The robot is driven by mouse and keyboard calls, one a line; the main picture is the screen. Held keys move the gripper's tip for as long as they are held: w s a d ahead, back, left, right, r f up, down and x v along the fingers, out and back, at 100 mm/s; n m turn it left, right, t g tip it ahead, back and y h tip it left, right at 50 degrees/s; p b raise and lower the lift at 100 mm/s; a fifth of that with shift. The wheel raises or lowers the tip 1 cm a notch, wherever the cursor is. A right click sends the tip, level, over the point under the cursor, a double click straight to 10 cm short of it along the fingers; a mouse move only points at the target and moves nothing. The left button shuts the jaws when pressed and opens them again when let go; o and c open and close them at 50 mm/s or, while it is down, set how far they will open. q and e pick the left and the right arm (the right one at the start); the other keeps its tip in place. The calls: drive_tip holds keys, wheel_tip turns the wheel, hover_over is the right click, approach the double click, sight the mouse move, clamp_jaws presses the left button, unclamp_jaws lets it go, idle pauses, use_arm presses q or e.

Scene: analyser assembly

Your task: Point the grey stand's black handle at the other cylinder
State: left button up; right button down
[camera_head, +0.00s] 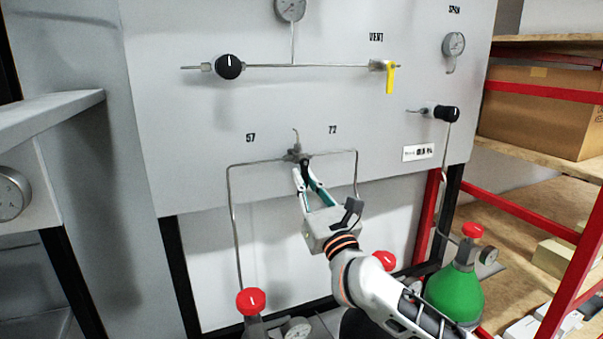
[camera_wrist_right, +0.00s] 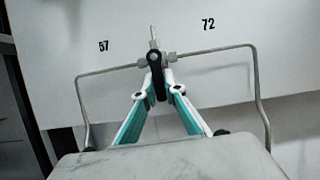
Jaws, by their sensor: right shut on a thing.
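A three-way valve (camera_head: 297,154) sits on the grey panel between the labels 57 and 72. Its black handle (camera_wrist_right: 156,76) points roughly straight down, towards neither label. My right gripper (camera_head: 306,177) is shut on the handle, with one finger on each side. In the right wrist view the fingertips (camera_wrist_right: 160,84) close around it. Thin pipes run from the valve to both sides and bend down. A grey cylinder with a red cap (camera_head: 251,301) stands below the 57 side. Another red cap (camera_head: 384,260) shows below the 72 side; its cylinder is mostly hidden by my arm.
Above are a black knob (camera_head: 229,66), a yellow vent handle (camera_head: 390,77) and gauges. Another black knob (camera_head: 447,113) is to the right. A green cylinder (camera_head: 456,293) stands at lower right beside a red-framed shelf (camera_head: 541,92). The panel around the valve is mostly clear.

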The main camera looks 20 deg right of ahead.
sight(310, 157)
drive_tip(key=n, duration=0.1)
drive_tip(key=n+y+p, duration=0.1)
drive_tip(key=p, duration=0.1)
drive_tip(key=shift+d+r+n+y, duration=0.25)
drive_tip(key=shift+d+n+y, duration=0.05)
drive_tip(key=shift+d+n, duration=0.1)
drive_tip(key=d+r+n+g+y+p, duration=0.1)
drive_tip(key=n+p, duration=0.1)
drive_tip(key=n, duration=0.3)
drive_tip(key=d+r+n+g+y+p, duration=0.1)
drive_tip(key=n+g+y+p, duration=0.1)
drive_tip(key=n, duration=0.4)
drive_tip(key=d+r+n+g+y+p, duration=0.1)
drive_tip(key=n+g+y+p, duration=0.1)
drive_tip(key=n+p, duration=0.2)
drive_tip(key=shift+d+n, duration=0.1)
drive_tip(key=shift+n, duration=1.1)
use_arm(q)
wheel_tip(310, 157, up, 8)
drive_tip(key=a, duration=0.2)
drive_tip(key=shift+r+y, duration=0.15)
drive_tip(key=shift+y, duration=0.15)
use_arm(e)
drive_tip(key=shift+r+n+g, duration=0.3)
drive_tip(key=shift+n+g, duration=0.2)
drive_tip(key=shift+n, duration=0.4)
use_arm(q)
drive_tip(key=shift+a, duration=0.1)
